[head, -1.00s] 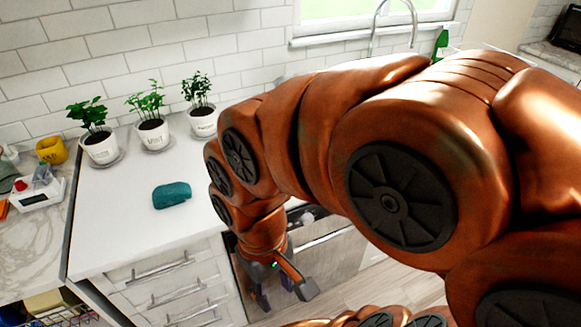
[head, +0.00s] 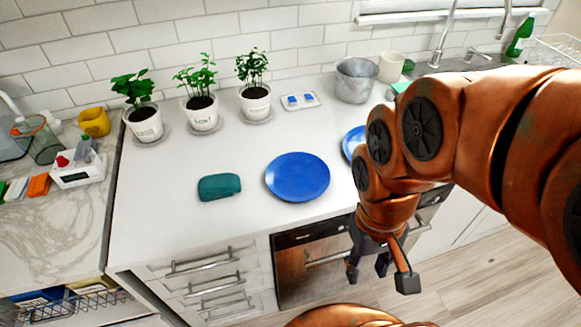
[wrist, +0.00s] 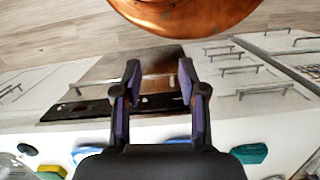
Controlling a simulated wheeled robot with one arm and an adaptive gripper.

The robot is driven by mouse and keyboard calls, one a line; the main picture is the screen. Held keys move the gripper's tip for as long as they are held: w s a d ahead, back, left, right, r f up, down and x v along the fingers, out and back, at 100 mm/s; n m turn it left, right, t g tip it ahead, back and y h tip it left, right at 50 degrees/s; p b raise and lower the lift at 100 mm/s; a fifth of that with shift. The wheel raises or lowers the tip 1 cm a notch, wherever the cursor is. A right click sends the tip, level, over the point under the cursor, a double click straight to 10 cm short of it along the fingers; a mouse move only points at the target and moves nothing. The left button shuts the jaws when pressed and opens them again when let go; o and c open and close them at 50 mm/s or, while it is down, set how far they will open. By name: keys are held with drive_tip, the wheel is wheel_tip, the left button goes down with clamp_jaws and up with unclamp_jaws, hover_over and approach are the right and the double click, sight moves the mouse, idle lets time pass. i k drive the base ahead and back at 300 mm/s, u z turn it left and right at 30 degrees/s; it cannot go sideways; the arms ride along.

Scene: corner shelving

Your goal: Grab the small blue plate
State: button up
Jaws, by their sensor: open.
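Two blue plates show in the head view. One blue plate (head: 297,177) lies flat and in full view on the white counter. The other blue plate (head: 352,142) is to its right and partly hidden by my arm, so I cannot tell which is smaller. My gripper (head: 380,275) is open and empty, in front of the counter and below its top, right of the fully visible plate. In the wrist view my gripper (wrist: 160,80) shows its two fingers apart with nothing between them. Blue edges show there beside the gripper, mostly hidden by its body.
A teal block-like item (head: 220,187) lies left of the full plate. Several potted plants (head: 200,112) stand along the wall. A grey pot (head: 356,80) and a small white tray (head: 300,100) are behind the plates. An oven (head: 312,262) is below the counter.

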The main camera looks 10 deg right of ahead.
sight(294, 176)
drive_tip(key=u, duration=2.7)
drive_tip(key=k, duration=1.2)
drive_tip(key=z, duration=1.1)
drive_tip(key=i, duration=0.5)
drive_tip(key=z, duration=0.05)
